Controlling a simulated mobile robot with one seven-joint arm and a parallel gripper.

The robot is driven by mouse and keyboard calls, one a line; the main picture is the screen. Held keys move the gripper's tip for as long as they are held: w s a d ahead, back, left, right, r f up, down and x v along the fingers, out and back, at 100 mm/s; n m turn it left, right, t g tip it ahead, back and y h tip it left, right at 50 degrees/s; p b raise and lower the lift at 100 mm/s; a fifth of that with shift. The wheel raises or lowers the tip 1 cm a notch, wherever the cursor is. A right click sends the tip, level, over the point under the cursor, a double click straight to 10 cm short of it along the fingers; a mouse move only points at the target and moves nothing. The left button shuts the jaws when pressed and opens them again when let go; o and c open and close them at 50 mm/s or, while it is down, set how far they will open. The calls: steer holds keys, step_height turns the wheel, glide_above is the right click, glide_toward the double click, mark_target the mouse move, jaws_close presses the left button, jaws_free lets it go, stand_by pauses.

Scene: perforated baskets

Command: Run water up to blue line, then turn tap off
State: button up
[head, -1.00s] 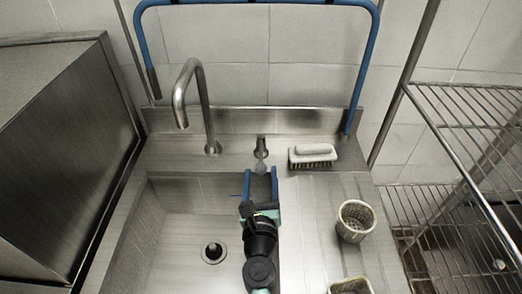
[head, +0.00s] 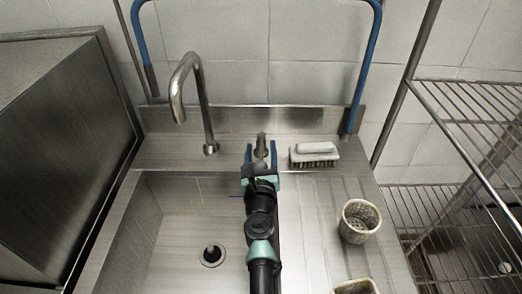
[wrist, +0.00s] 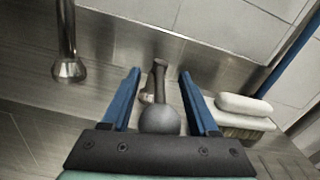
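The tap's curved steel spout (head: 183,82) rises behind the left basin, and no stream shows below it. The tap lever (head: 261,139) stands to its right on the back ledge; its round knob shows in the wrist view (wrist: 159,118). My gripper (head: 261,150) is open, its blue fingers on either side of the lever with gaps visible. The sink basin (head: 180,235) shows its bare floor and drain (head: 212,255).
A white scrub brush (head: 314,154) lies just right of the lever. A perforated basket (head: 359,222) stands on the drainboard, with another (head: 355,287) at the bottom edge. A wire rack (head: 465,125) stands at right, a steel cabinet (head: 65,150) at left.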

jaws_close()
stand_by(1.2)
